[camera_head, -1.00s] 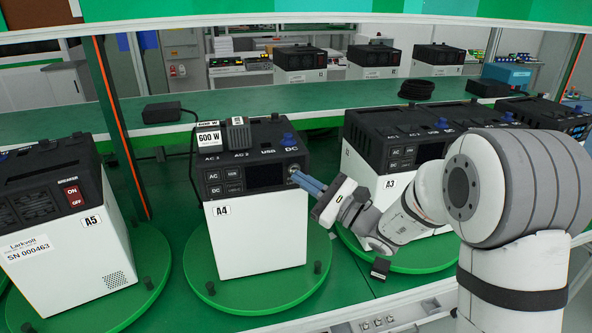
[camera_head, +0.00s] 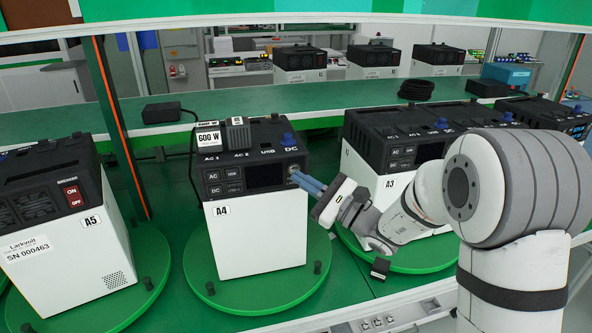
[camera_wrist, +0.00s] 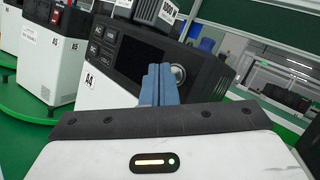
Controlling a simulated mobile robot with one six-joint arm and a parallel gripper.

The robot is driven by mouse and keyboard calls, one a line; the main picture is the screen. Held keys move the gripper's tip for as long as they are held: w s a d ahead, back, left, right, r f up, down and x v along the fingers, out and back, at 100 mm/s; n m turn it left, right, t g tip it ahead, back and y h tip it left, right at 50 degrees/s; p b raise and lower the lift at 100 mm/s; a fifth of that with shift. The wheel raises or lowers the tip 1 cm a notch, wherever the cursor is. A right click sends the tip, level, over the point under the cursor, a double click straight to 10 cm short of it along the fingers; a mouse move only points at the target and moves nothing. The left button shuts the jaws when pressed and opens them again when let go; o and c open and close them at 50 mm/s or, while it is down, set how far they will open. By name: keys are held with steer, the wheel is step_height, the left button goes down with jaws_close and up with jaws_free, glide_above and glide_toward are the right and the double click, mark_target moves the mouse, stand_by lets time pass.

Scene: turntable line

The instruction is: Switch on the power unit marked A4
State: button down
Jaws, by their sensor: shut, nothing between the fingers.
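The power unit marked A4 (camera_head: 258,237) is a white box with a black top and front panel, standing on a green round turntable (camera_head: 290,296). Its front panel has buttons marked AC, DC and USB at the left, a dark screen (camera_head: 266,177) and a round metallic button (camera_head: 293,169) at the right. In the wrist view the screen (camera_wrist: 139,62) is dark and the round button (camera_wrist: 178,74) shows just right of the fingers. My gripper (camera_head: 298,178) is shut and empty, its blue fingertips at or very near the round button; contact cannot be told. The fingers also show in the wrist view (camera_wrist: 158,80).
Unit A5 (camera_head: 70,240) stands on a turntable at the left, with a red breaker switch. Unit A3 (camera_head: 372,180) stands at the right behind my arm. A black adapter (camera_head: 168,112) and a coiled cable (camera_head: 416,89) lie on the green shelf behind.

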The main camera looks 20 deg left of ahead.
steer(key=shift+w+a, duration=0.1)
steer(key=shift+w+a, duration=0.15)
steer(key=shift+w, duration=0.05)
steer(key=shift+w+a+b, duration=0.15)
steer(key=shift+w+b, duration=0.15)
steer(key=shift+b, duration=0.05)
stand_by(0.7)
steer(key=shift+s, duration=0.3)
steer(key=shift+s+d+b, duration=0.35)
steer(key=shift+d+b, duration=0.05)
steer(key=shift+s+d+b, duration=0.25)
steer(key=shift+s+d, duration=0.2)
steer(key=shift+s, duration=0.25)
steer(key=shift+s+d+b, duration=0.2)
steer(key=shift+s+d, duration=0.2)
steer(key=shift+s, duration=0.35)
steer(key=shift+s+d+b, duration=0.25)
steer(key=shift+s+d, duration=0.2)
steer(key=shift+s, duration=0.25)
